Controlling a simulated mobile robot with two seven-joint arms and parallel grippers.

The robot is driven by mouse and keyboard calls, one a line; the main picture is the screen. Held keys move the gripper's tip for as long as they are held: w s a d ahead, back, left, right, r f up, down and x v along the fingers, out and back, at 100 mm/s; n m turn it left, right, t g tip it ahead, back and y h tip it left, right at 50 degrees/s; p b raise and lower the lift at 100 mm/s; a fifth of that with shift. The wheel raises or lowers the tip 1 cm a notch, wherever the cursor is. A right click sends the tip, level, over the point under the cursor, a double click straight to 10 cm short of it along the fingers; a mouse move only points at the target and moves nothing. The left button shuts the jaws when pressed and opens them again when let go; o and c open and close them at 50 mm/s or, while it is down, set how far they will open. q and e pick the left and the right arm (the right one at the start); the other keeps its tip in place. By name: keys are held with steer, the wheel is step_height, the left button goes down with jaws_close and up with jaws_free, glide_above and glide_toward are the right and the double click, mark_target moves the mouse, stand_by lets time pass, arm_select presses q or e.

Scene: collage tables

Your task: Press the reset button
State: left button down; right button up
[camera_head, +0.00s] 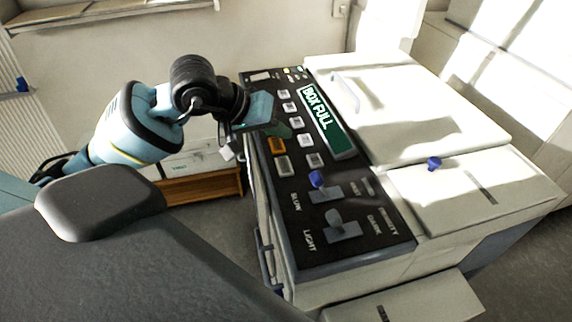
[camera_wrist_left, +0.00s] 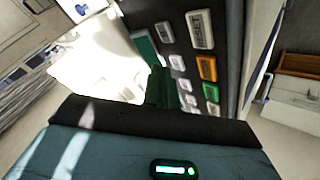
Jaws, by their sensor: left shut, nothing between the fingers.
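The dark control panel (camera_head: 262,84) on the copier carries several white buttons, an orange button (camera_head: 277,145) and two sliders. In the left wrist view the orange button (camera_wrist_left: 208,68) shows beside white buttons, with a green button (camera_wrist_left: 209,108) near it. Two white buttons (camera_wrist_left: 201,30) (camera_wrist_left: 164,32) there bear lettering too blurred to read, so I cannot tell which button is reset. My left gripper (camera_head: 274,127) is shut and empty, low over the upper button rows. Its dark fingertips (camera_wrist_left: 160,86) also show in the left wrist view. I cannot tell whether they touch the panel. My right gripper is not in view.
A display (camera_head: 325,122) reading "BOX FULL" lies right of the buttons. A blue slider knob (camera_head: 317,179) and a grey slider knob (camera_head: 335,218) stick up from the panel's near part. The white copier lid (camera_head: 410,100) is at the right. A wooden shelf (camera_head: 203,187) stands low behind.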

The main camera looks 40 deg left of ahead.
arm_select(q)
steer(key=b, duration=0.2)
glide_above(279, 167)
step_height(279, 167, down, 5)
steer(key=shift+f, duration=0.1)
steer(key=shift+f+b, duration=0.55)
steer(key=shift+b, duration=0.05)
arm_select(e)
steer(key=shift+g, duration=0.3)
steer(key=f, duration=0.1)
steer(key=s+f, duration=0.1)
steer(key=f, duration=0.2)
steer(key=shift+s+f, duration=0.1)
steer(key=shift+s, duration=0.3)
arm_select(q)
steer(key=shift+r, duration=0.1)
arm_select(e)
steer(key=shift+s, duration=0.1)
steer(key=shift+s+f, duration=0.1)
arm_select(q)
steer(key=shift+f+b, duration=0.45)
steer(key=shift+b, duration=0.15)
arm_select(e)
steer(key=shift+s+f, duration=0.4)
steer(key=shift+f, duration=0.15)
